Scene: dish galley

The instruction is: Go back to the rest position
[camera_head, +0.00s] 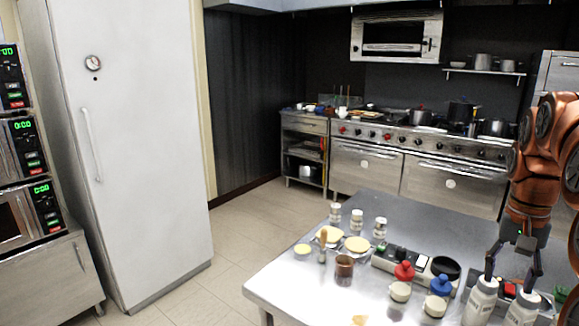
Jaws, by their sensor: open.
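My gripper (510,278) hangs from my orange arm at the right of the view, pointing down over the steel table (300,285). The fingertips overlap in the picture with the tops of two white bottles, a left one (480,303) and a right one (523,308). I cannot tell whether they touch.
Red-capped (401,290) and blue-capped (437,305) containers stand left of the bottles. A dark pan (446,267), a brown cup (344,270) and several shakers stand farther along. Stoves (430,180) line the back. The tiled floor (245,235) left of the table is clear.

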